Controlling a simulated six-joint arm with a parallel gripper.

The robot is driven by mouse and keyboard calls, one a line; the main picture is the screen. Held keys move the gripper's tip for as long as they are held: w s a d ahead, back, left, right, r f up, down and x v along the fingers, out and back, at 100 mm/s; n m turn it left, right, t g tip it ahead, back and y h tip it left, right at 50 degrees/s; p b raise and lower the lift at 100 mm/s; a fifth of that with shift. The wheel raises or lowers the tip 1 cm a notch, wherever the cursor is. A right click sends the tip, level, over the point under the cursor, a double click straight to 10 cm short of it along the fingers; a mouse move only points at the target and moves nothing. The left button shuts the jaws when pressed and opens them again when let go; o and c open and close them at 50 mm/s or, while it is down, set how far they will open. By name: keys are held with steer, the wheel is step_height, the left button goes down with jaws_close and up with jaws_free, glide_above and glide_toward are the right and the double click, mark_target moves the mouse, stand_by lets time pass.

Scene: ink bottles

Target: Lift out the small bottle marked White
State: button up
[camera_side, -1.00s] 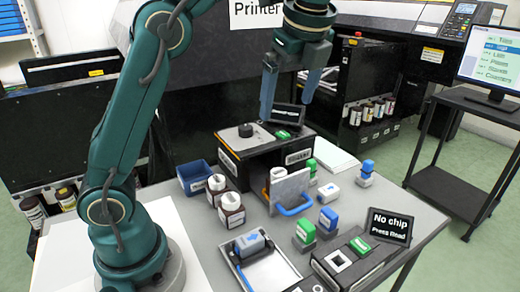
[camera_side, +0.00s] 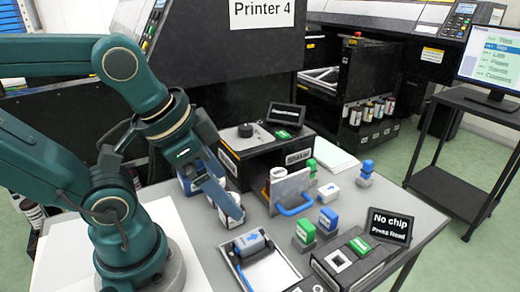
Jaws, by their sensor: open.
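My gripper (camera_side: 212,190) is open, tilted down to the right, over the place of the small bottles on the table's left part. A small bottle with a white label (camera_side: 229,216) stands there, partly covered by a gripper finger. The finger looks close to it; I cannot tell whether they touch. A second bottle behind it is mostly hidden by my gripper. The lettering on the bottles is too small to read, so I cannot tell which is marked White.
The black shaker box (camera_side: 262,160) stands just right of my gripper, with a grey door and blue handle (camera_side: 296,210) in front. A silver tray (camera_side: 279,272) lies in front. Small green and blue stamps-like blocks (camera_side: 328,219) stand to the right. The blue bin is mostly hidden.

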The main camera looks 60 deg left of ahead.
steer(key=shift+w+d+f+n, duration=0.15)
steer(key=shift+f+n, duration=0.25)
steer(key=shift+n, duration=0.3)
steer(key=shift+w+r+n, duration=0.2)
steer(key=shift+n, duration=0.2)
